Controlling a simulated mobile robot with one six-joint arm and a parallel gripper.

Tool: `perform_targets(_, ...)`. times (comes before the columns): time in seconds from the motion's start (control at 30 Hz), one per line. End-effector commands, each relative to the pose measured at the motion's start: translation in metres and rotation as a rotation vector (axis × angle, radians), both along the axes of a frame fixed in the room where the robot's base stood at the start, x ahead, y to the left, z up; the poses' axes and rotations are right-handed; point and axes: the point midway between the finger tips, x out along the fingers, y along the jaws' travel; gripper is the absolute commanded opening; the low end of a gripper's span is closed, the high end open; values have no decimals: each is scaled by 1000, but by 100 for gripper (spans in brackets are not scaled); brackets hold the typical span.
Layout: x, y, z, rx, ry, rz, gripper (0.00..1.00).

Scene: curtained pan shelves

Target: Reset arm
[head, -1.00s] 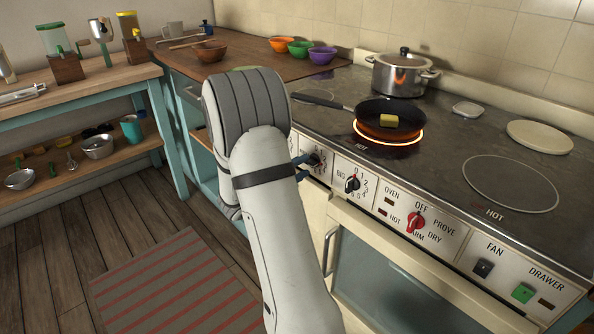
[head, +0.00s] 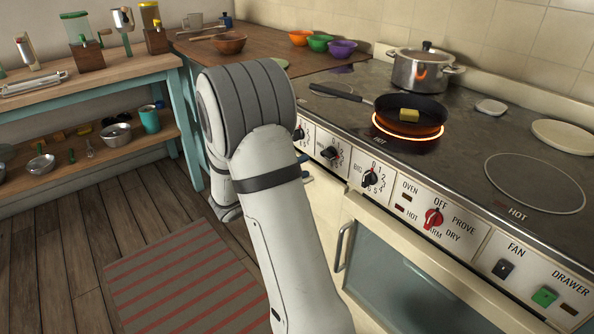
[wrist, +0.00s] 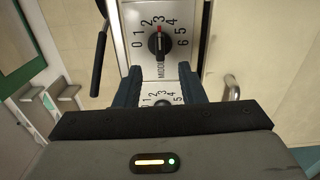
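My gripper (wrist: 159,78) is open and empty in the wrist view, its two dark blue fingers apart. Ahead of the fingers is a black stove knob (wrist: 158,43) marked MIDDLE, pointing near 3. The gripper does not touch it as far as I can see. Part of another dial shows between the fingers, lower down. In the head view, my white arm reaches down in front of the stove and hides most of the gripper; only a bit of blue finger shows beside the control panel (head: 345,165).
A black pan (head: 412,108) with a yellow block (head: 409,114) sits on a glowing burner. A steel pot (head: 421,70) stands behind it. The oven door handle (head: 343,246) juts out below the panel. Left are a wooden counter (head: 262,58), shelves and a striped rug (head: 185,275).

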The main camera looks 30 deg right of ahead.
Motion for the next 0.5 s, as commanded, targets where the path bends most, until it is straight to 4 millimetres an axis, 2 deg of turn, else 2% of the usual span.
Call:
perform_targets(0.33,-2,0,3,9,1,-8,36)
perform_targets(0.43,-17,2,17,57,9,-52,36)
perform_targets(0.5,-36,7,32,130,24,-106,36)
